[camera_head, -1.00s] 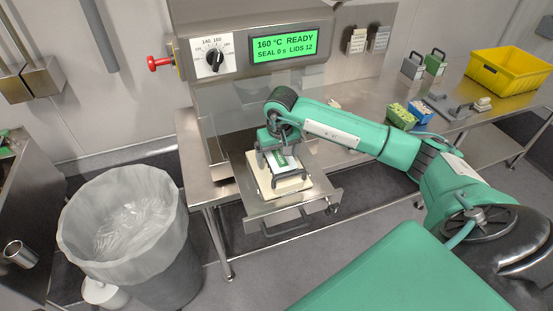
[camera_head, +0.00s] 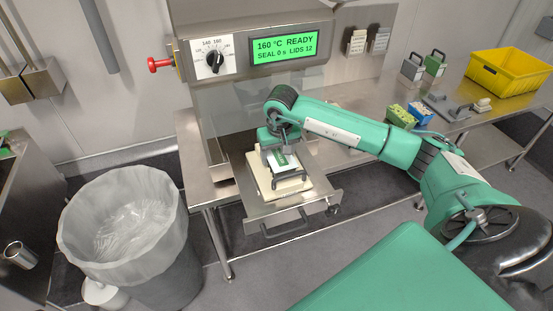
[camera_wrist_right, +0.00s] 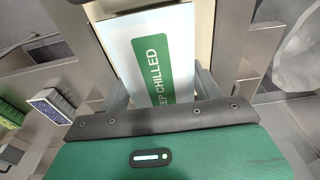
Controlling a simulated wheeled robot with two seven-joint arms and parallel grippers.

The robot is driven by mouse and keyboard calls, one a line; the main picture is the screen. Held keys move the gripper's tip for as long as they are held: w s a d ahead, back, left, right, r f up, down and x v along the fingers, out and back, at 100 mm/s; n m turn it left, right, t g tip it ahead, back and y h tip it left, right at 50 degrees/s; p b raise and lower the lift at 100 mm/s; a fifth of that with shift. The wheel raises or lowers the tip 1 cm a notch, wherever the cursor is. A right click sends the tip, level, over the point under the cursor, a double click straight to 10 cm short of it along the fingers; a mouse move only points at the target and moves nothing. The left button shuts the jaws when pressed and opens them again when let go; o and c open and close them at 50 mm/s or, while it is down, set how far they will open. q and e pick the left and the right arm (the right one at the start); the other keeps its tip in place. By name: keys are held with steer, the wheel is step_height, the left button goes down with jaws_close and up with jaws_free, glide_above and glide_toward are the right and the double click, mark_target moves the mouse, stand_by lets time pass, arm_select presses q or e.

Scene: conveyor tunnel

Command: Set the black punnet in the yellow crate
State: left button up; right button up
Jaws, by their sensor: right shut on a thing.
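The black punnet (camera_head: 282,158), as I take it, sits at the cream nest (camera_head: 263,185) on the drawer of the sealing machine. Its top is white with a green "KEEP CHILLED" label, which also shows in the right wrist view (camera_wrist_right: 150,60); its walls are mostly hidden. My right gripper (camera_head: 287,170) is over the nest, its grey fingers shut on the punnet from both sides. I cannot tell whether the punnet is clear of the nest. The yellow crate (camera_head: 488,76) stands at the far right end of the steel table and looks empty. My left gripper is out of view.
The sealer display (camera_head: 285,47) reads READY. Green (camera_head: 400,116) and blue (camera_head: 421,113) punnets, a grey fixture (camera_head: 447,106) and handled blocks (camera_head: 413,66) stand between the machine and crate. A lined bin (camera_head: 125,225) is at left.

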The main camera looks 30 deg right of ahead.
mark_target(277, 152)
steer(key=shift+r, duration=1.15)
steer(key=shift+r, duration=0.1)
steer(key=shift+r+p, duration=0.85)
steer(key=shift+r, duration=0.55)
